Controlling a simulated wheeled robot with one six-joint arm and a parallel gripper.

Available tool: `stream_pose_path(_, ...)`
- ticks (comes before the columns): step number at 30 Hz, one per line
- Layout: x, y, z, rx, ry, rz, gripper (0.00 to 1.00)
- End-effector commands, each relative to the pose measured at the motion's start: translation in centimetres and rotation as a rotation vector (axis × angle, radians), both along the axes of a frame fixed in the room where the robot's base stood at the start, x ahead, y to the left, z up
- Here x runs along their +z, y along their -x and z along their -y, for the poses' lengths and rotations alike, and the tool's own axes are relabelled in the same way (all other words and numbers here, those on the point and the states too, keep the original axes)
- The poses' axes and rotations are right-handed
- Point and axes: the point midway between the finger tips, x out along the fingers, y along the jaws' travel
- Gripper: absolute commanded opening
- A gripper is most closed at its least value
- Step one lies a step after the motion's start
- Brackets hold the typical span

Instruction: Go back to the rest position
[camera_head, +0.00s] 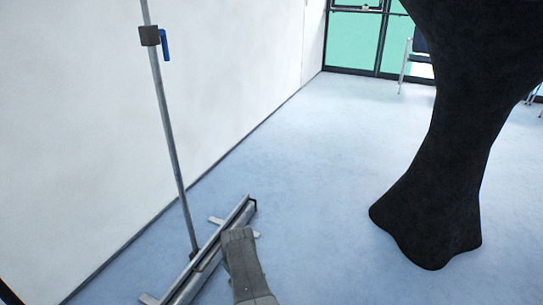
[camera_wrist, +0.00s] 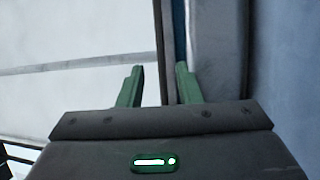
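My gripper (camera_wrist: 160,68) shows in the wrist view with its two green fingers apart. Nothing is visibly held between them. A grey and bluish upright strip (camera_wrist: 216,50) lies beyond the fingertips, and I cannot tell what it is or how far off. In the head view, a grey part of my arm (camera_head: 245,265) rises from the bottom edge. The fingers cannot be made out there.
A thin metal post (camera_head: 172,140) with a dark clamp (camera_head: 149,36) and blue handle (camera_head: 165,45) stands on a floor rail (camera_head: 212,250), by a white wall (camera_head: 230,70). A black-draped stand (camera_head: 440,190) is at right. Blue floor (camera_head: 320,150) between is clear.

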Motion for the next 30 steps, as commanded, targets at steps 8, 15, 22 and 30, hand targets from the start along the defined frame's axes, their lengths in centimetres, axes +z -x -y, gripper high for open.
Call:
stream_pose_path(8,0.7,-3.8,-3.8,0.001,-0.001,0.002,0.32)
stream_pose_path(15,1.3,-5.6,-5.6,0.0,-0.001,0.0,0.32)
stream_pose_path(22,1.6,-5.8,-5.7,0.0,0.0,-0.003,0.32)
stream_pose_path(30,1.7,-5.9,-5.6,-0.003,-0.001,-0.003,0.32)
